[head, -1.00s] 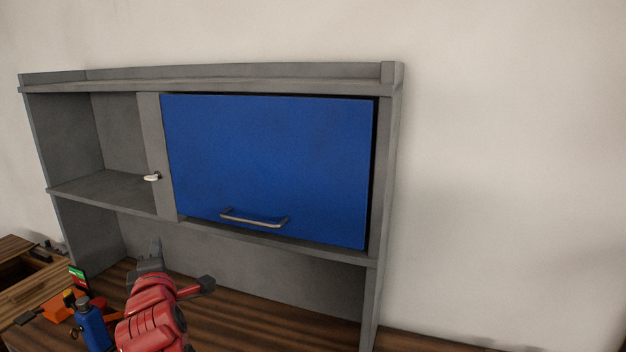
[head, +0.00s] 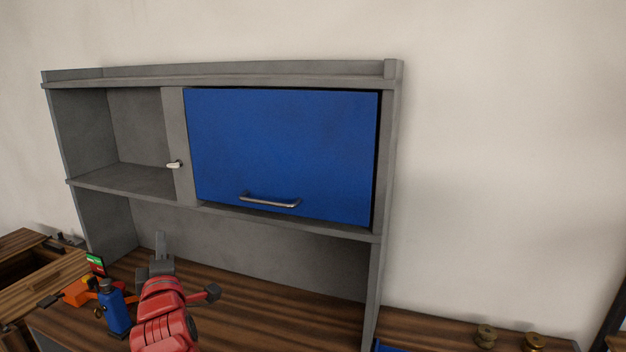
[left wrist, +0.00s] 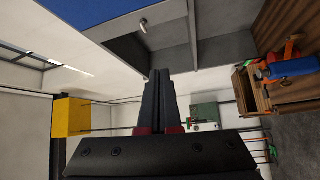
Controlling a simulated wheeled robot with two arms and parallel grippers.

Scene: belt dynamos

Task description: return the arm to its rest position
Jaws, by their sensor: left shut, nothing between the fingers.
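My left gripper (head: 161,245) is at the lower left of the head view, on its red and dark grey arm, in front of the shelf unit. In the left wrist view its fingers (left wrist: 160,80) are together and hold nothing. My right gripper is not in view. The grey shelf unit (head: 250,72) stands on the wooden workbench (head: 265,310), with a shut blue door (head: 285,150) that has a metal handle (head: 270,201). The gripper is apart from the handle.
A blue bottle (head: 116,312) and an orange tool (head: 78,291) stand left of my arm. A wooden drawer (head: 40,275) is at the far left. Two brass parts, one of them a brass weight-like piece (head: 485,336), stand on the bench at the right. A white knob (head: 174,164) sits by the door.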

